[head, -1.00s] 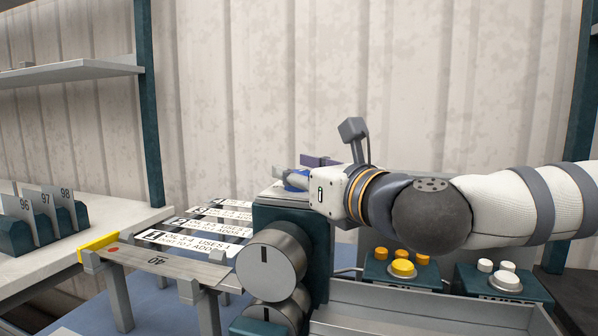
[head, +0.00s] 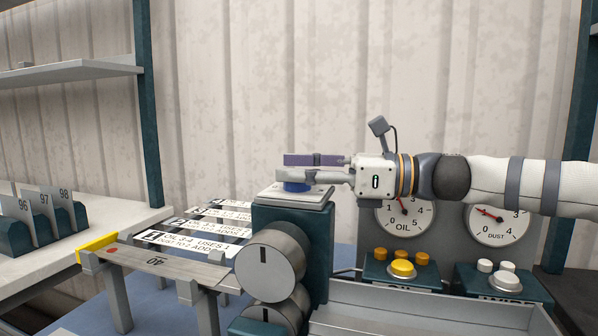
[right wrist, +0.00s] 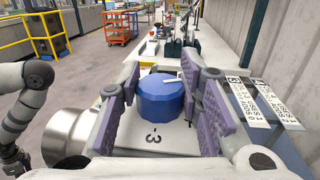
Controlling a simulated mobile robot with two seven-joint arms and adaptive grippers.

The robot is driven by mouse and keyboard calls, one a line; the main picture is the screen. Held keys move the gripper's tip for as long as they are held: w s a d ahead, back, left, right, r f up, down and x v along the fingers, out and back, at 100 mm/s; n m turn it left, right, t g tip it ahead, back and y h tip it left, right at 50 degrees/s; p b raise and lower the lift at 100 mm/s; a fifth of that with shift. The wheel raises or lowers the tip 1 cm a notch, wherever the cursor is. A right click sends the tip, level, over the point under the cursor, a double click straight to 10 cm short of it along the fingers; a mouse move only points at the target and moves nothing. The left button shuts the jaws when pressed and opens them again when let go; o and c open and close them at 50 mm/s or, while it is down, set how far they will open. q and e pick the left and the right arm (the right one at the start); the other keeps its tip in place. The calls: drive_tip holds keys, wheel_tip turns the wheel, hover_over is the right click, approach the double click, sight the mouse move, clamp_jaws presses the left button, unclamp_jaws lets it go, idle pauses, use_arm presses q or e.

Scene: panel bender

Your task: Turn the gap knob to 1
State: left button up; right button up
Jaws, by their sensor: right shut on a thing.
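The gap knob (right wrist: 164,98) is a blue faceted knob with a white pointer line on its top. It stands on a light plate (right wrist: 150,142) with a 3 printed on the near side. The pointer line lies toward the far right edge of the knob, away from the 3. In the head view the knob (head: 296,187) shows as a blue sliver on top of the teal machine block. My right gripper (head: 310,168) reaches in from the right, its purple-padded fingers closed on either side of the knob. Other numbers on the plate are hidden.
Two grey rollers (head: 270,265) sit in front of the machine block. An oil gauge (head: 404,212) and a dust gauge (head: 498,220) stand behind button boxes at right. A strip marked 40 (head: 165,265) rests on supports at left. Printed cards (head: 195,240) lie behind it.

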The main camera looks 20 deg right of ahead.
drive_tip(key=shift+w+f+n+g+y, duration=0.15)
drive_tip(key=shift+n+g+y, duration=0.15)
drive_tip(key=shift+n+g, duration=0.3)
drive_tip(key=shift+g, duration=0.4)
drive_tip(key=o, duration=1.2)
drive_tip(key=shift+a, duration=0.15)
wheel_tip(320, 180, up, 10)
drive_tip(key=shift+r, duration=0.1)
